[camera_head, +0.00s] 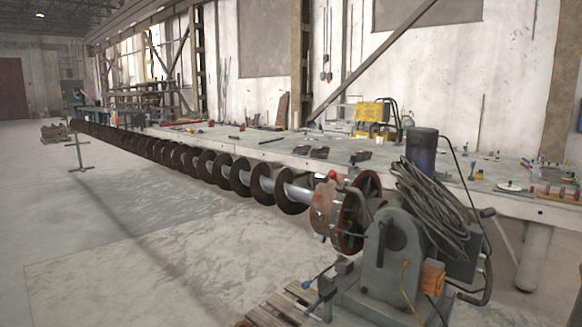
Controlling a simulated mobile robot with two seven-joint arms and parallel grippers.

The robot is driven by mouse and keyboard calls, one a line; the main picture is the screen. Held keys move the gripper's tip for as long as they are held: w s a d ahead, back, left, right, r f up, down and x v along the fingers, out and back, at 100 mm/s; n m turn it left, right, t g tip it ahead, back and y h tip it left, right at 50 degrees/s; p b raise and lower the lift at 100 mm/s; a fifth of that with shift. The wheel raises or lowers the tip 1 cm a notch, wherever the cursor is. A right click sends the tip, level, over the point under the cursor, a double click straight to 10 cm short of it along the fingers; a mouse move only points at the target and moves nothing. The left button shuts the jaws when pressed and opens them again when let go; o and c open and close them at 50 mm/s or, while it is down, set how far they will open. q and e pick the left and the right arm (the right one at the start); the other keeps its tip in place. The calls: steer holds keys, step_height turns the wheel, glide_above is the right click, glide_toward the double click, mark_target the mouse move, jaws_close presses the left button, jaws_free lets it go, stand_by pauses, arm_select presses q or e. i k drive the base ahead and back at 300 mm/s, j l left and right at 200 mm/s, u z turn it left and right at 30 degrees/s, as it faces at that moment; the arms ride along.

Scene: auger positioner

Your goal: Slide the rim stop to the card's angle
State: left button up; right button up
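The auger positioner (390,255) stands at the right front, a grey-green machine with a dark round wheel (369,187) at its head. A rusty brown plate (323,208) sits beside the wheel, with a red knob (332,175) at its top. The long auger (232,176) runs from this head away to the far left. I cannot tell which part is the rim stop. No card with an angle can be made out. Neither of my grippers is in view.
A long workbench (285,146) with scattered tools runs behind the auger. A coiled cable (432,208) hangs on the positioner. The concrete floor (120,235) at left front is clear.

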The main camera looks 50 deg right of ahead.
mark_target(353, 158)
steer(key=i, duration=1.2)
steer(key=i+z, duration=0.35)
steer(key=i, duration=0.2)
steer(key=i+z, duration=0.35)
steer(key=i, duration=0.15)
steer(key=i+z, duration=0.15)
steer(key=z, duration=0.25)
steer(key=i+j+z, duration=0.1)
steer(key=z, duration=0.25)
steer(key=i+j+z, duration=0.1)
steer(key=z, duration=0.3)
steer(key=i, duration=0.05)
